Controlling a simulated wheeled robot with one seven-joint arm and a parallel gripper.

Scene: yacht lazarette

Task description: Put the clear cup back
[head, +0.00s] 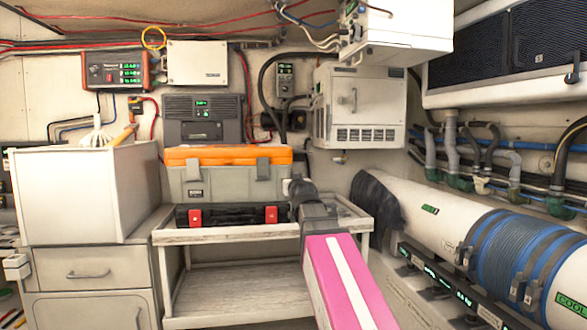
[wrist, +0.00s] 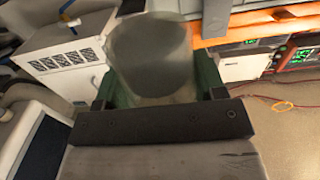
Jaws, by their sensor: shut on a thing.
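The clear cup (wrist: 152,52) is see-through and greyish, and fills the space between the two green fingers of my gripper (wrist: 157,82) in the wrist view. The fingers press on it from both sides, so my gripper is shut on it. In the head view my gripper (head: 301,192) is at the end of my pink arm, in front of the right part of the toolbox and over the trolley's right side. The cup cannot be made out clearly there.
An orange-lidded grey toolbox (head: 228,183) and a black case with red latches (head: 227,216) sit on the white trolley (head: 225,234). A white bin (head: 82,195) stands on drawers at left. A wall cabinet (head: 357,105) and a blue-wrapped pipe (head: 520,255) are at right.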

